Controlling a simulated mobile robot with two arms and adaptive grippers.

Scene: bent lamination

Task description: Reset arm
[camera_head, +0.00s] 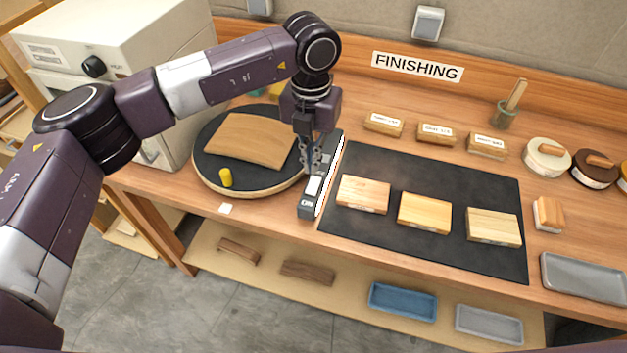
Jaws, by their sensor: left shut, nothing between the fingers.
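My left arm comes in from the left and arches over the workbench. My left gripper (316,158) points down and is shut with nothing in it. It is above or beside a dark grey bar-shaped device with a light button (307,211), and I cannot tell whether they touch. My right gripper does not show.
A black mat (420,252) to the right holds three wooden blocks (397,211). Labelled blocks (436,133), round tins (546,158) and a grey tray (584,278) stand behind and right. A cream oven (120,60) stands at the left. A lower shelf holds a blue tray (402,301).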

